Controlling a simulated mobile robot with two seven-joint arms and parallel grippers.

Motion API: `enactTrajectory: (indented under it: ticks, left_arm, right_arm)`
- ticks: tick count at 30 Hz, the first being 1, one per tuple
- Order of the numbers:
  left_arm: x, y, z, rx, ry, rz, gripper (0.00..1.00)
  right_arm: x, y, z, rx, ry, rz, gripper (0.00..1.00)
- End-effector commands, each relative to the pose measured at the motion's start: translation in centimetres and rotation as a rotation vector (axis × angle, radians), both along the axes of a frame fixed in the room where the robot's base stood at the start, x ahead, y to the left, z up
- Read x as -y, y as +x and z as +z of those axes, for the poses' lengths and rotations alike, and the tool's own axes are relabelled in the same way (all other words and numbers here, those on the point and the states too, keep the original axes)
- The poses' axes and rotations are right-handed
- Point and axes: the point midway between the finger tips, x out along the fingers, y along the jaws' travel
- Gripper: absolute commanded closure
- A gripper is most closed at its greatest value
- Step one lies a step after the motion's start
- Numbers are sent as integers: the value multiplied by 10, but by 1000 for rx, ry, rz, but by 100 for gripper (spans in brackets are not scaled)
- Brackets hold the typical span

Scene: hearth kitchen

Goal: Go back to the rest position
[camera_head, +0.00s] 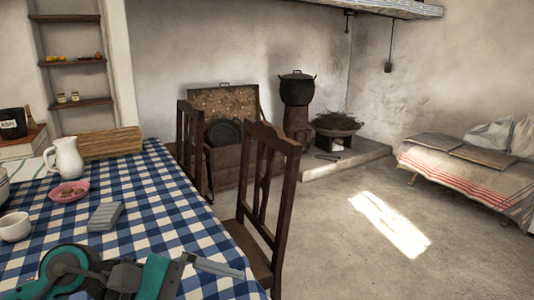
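My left gripper (215,266) is at the lower left of the head view, low over the blue checked tablecloth (150,208) near the table's front corner. Its teal and dark arm comes in from the bottom left. The grey fingers point right and show nearly edge-on, so I cannot tell whether they are open or shut. I see nothing held in them. My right gripper is not in view.
On the table are a grey block (105,216), a pink bowl (68,192), a white cup (14,227) and a white jug (65,158). A wooden chair (268,165) stands close at the table's right edge. The floor (345,255) right of it is clear.

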Motion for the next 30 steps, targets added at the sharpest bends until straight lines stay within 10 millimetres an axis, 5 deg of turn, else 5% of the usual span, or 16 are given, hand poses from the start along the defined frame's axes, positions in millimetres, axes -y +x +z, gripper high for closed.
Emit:
enactTrajectory:
  ticks: [3,8,11,16,17,21,25,27,30]
  left_arm:
    - [26,-6,26,-466,-429,156,0]
    - [10,20,39,-1173,-966,354,0]
    - [-17,42,15,-1641,-1296,465,0]
    - [-63,46,-85,-2426,-1880,615,0]
    - [-69,41,-105,2319,1806,-577,0]
    - [-79,0,-189,1810,1476,-416,0]
    - [-74,-55,-249,1391,1233,-296,0]
    - [-79,-51,-217,1408,1254,-298,0]
    - [-84,-53,-197,1406,1270,-303,0]
  right_arm:
    - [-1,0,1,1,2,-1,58]
    - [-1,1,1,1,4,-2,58]
    - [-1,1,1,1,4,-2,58]
    - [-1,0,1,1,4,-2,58]
    - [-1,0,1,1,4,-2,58]
    - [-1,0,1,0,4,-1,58]
    - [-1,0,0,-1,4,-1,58]
    - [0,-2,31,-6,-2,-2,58]
    - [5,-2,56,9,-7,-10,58]
